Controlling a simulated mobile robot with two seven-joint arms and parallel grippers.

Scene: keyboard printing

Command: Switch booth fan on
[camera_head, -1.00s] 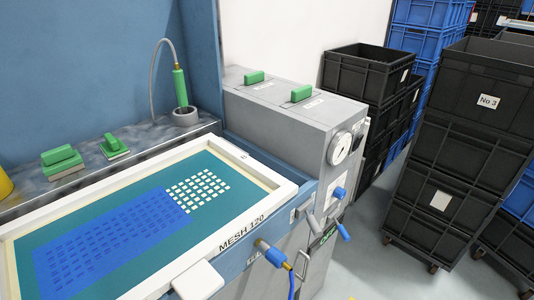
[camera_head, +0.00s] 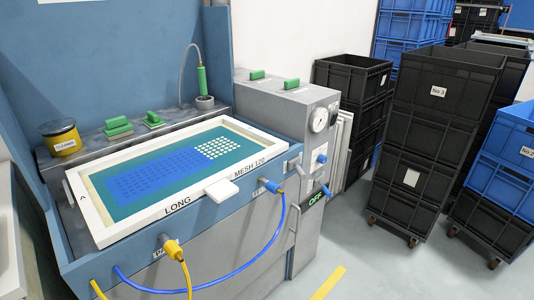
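The washout booth (camera_head: 120,58) has blue walls and a blue front. A grey cabinet (camera_head: 270,99) adjoins its right side, with a round dial gauge (camera_head: 320,120) on its end. Below the gauge is a lever with a blue grip (camera_head: 321,160). I cannot tell which control belongs to the fan. Neither of my grippers is in view.
A white-framed screen (camera_head: 177,207) lies in the booth. Blue (camera_head: 277,241) and yellow (camera_head: 186,272) hoses hang at its front. Black crates (camera_head: 403,158) stand on wheels at right, with more crates behind. Grey floor (camera_head: 370,265) is clear in front of the cabinet.

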